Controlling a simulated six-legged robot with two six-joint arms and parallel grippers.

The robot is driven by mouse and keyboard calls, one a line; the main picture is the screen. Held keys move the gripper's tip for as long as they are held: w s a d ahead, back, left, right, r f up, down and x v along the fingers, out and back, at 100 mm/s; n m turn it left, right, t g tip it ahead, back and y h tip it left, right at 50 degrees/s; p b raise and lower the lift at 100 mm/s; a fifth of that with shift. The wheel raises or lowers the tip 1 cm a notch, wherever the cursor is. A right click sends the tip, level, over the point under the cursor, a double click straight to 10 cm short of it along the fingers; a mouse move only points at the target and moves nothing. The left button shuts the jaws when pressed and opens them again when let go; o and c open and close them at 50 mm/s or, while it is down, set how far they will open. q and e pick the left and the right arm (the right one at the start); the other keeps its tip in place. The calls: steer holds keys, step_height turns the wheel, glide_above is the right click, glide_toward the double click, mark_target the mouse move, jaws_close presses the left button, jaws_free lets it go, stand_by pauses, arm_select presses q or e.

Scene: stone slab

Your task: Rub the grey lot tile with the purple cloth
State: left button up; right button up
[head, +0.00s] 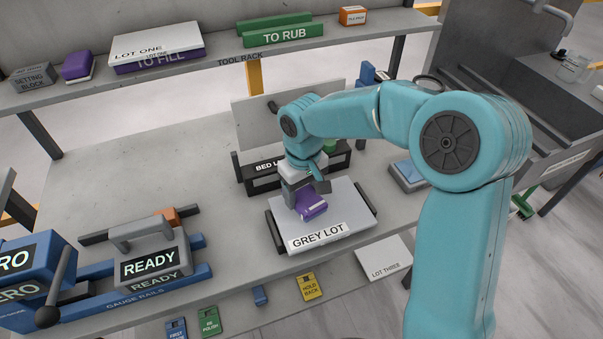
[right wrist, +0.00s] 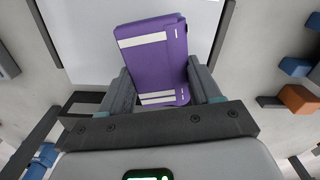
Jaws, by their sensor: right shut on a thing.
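The grey lot tile (head: 344,218) is a light grey plate labelled GREY LOT, held between dark side bars on the slab. It also fills the top middle of the right wrist view (right wrist: 85,35). My right gripper (head: 303,198) reaches down over the tile and is shut on the purple cloth (head: 312,206), a folded purple block with white stripes. In the right wrist view the cloth (right wrist: 155,60) sits between both fingers, over the tile. Whether it touches the tile I cannot tell. My left gripper is not in view.
A black bed block (head: 263,167) stands behind the tile. The READY gauge (head: 150,262) on blue rails is at left. A LOT THREE plate (head: 384,257) lies at right. Another purple block (head: 77,66) sits on the tool rack (head: 222,60).

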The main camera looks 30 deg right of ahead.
steer(key=shift+w+a+r+p, duration=0.1)
steer(key=shift+w+r+p, duration=0.05)
steer(key=shift+r+p, duration=1.1)
steer(key=shift+r, duration=0.85)
steer(key=shift+r+p, duration=0.4)
steer(key=shift+p, duration=0.2)
